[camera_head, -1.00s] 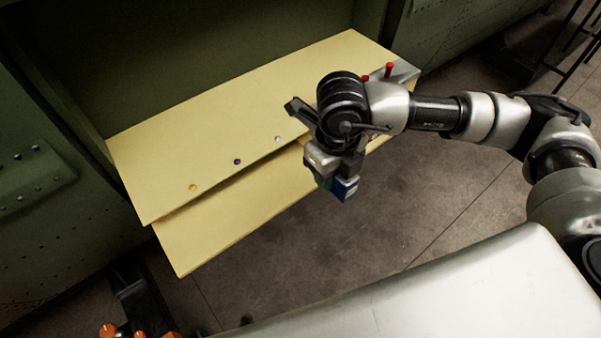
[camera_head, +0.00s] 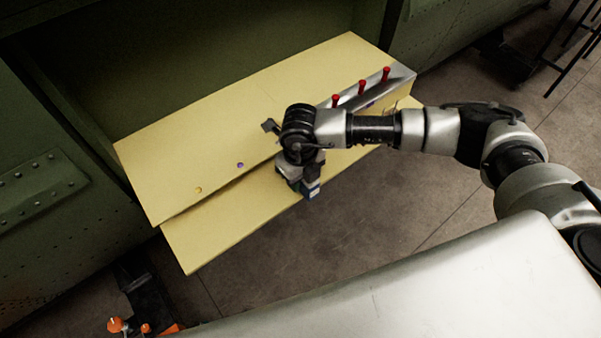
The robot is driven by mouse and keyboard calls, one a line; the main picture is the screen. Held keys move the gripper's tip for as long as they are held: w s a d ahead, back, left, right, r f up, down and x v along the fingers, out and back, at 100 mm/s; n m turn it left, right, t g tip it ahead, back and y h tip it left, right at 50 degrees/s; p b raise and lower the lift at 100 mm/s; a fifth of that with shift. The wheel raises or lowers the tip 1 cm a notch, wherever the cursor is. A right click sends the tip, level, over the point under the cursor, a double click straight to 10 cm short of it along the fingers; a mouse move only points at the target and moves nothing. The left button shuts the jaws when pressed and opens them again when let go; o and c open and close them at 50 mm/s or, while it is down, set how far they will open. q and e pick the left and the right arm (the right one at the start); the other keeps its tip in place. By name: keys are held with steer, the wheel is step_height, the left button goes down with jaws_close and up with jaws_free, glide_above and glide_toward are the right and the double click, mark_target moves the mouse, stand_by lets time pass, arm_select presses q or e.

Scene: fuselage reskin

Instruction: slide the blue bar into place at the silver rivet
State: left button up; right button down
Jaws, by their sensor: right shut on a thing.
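My right gripper (camera_head: 299,178) is shut on the blue bar (camera_head: 312,190), at the front edge of the upper yellow panel (camera_head: 230,130). Only a small blue end of the bar shows below the fingers; the rest is hidden by the gripper. The silver rivet does not show now; my right gripper and wrist cover the part of the panel edge where it was seen. Whether the bar touches the panel cannot be told. My left gripper is not in view.
A purple rivet (camera_head: 240,165) and a yellow rivet (camera_head: 198,190) sit along the upper panel's front edge. A lower yellow panel (camera_head: 205,245) juts out beneath. A silver strip with red pins (camera_head: 362,87) lies at the right end. Green fuselage walls (camera_head: 230,50) stand behind.

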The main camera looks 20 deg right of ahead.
steer(key=shift+f, duration=0.1)
steer(key=c, duration=1.2)
jaws_free()
steer(key=shift+f, duration=0.15)
steer(key=o, duration=0.4)
steer(key=shift+r, duration=0.25)
steer(key=shift+r+b, duration=0.3)
steer(key=shift+r, duration=0.05)
step_height(320, 180, up, 10)
steer(key=b, duration=0.3)
steer(key=shift+r, duration=0.65)
